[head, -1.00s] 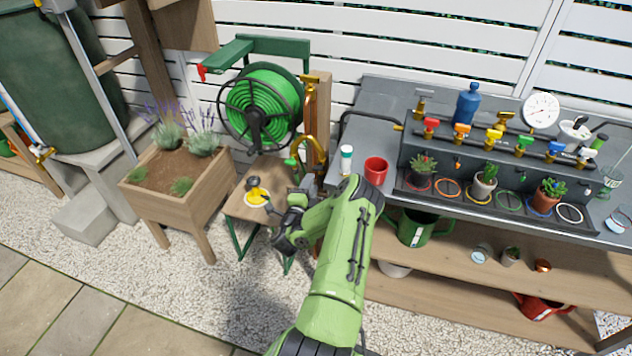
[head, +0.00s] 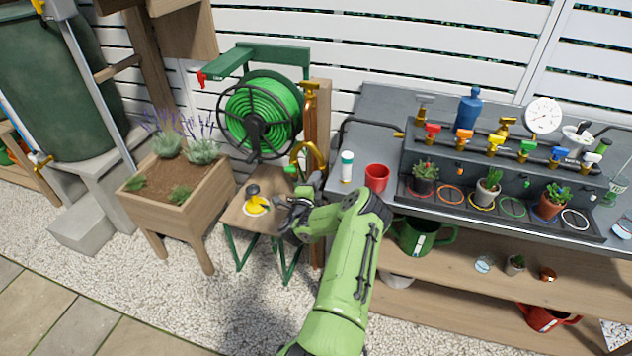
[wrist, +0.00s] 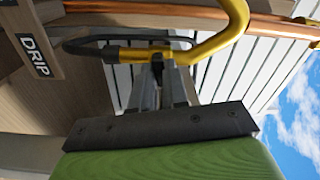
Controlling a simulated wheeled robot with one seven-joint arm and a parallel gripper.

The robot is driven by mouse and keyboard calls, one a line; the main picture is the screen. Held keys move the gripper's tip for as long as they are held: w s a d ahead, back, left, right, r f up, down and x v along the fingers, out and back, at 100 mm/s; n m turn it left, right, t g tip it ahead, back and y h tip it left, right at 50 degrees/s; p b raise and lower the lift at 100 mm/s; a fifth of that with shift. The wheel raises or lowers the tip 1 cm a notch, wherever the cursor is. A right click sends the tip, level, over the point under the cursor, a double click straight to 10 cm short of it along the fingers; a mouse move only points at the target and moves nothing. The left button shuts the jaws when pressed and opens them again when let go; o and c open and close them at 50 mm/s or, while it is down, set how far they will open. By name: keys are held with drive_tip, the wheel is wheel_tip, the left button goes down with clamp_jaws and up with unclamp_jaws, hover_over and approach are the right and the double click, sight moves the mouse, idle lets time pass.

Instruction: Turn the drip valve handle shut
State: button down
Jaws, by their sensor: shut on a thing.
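My gripper (head: 287,204) is in front of the wooden post, just right of the small stool and below the brass gooseneck pipe (head: 318,155). In the wrist view its two grey fingers (wrist: 162,88) are closed on a dark, narrow piece (wrist: 157,64), which I take to be the drip valve handle. Most of that piece is hidden between the fingers, so its angle is hard to tell. A wooden block with a DRIP label (wrist: 39,57) is at the left of the wrist view. The yellow-brass pipe (wrist: 228,38) curves above the fingertips.
The stool (head: 236,216) carries a yellow item. A hose reel (head: 262,115) is behind it, and a wooden planter (head: 165,215) is to the left. The grey bench (head: 350,140) with a red cup (head: 377,177) and potted plants is to the right. Gravel is open in front.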

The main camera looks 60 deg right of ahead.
drive_tip(key=m, duration=0.2)
drive_tip(key=shift+m, duration=0.4)
drive_tip(key=c, duration=1.1)
unclamp_jaws()
drive_tip(key=shift+c, duration=0.2)
